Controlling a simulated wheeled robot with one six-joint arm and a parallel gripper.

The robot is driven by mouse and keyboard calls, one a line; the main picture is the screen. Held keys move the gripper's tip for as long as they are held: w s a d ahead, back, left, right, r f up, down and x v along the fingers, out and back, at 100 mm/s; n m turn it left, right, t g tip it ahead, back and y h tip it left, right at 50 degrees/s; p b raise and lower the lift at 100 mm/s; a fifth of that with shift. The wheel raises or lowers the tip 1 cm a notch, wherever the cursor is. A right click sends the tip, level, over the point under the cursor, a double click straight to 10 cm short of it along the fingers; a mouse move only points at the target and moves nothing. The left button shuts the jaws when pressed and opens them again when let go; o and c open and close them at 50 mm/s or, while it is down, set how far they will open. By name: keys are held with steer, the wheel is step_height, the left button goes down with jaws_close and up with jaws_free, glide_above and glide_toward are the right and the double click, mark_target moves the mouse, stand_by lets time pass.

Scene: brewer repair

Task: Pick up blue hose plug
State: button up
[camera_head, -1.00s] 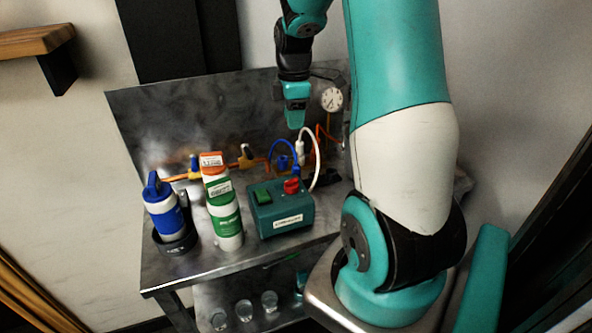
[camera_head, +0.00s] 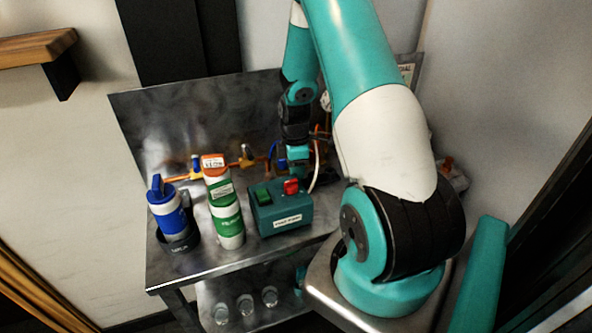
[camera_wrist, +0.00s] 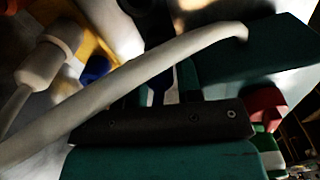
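The blue hose (camera_head: 271,150) shows as a short arc behind the teal box, just left of my gripper. My gripper (camera_head: 299,168) is low behind the box and hides the spot where the blue plug was visible. In the wrist view, a small blue piece (camera_wrist: 97,70) shows left of my fingers, partly behind a white hose (camera_wrist: 150,66). I cannot tell whether it is the plug. My gripper's teal fingers (camera_wrist: 162,85) appear apart, partly covered by the white hose. I see nothing clearly held between them.
The teal box (camera_head: 281,208) with a red knob (camera_head: 291,186) and green switch stands close in front of my gripper. A green-white bottle (camera_head: 225,205) and a blue-white bottle (camera_head: 166,210) stand to its left. The metal table's (camera_head: 215,262) front left strip is clear.

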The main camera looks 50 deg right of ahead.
steer(key=shift+f, duration=0.95)
steer(key=shift+c, duration=0.3)
steer(key=c, duration=0.5)
steer(key=shift+r+p, duration=0.95)
steer(key=shift+r, duration=11.1)
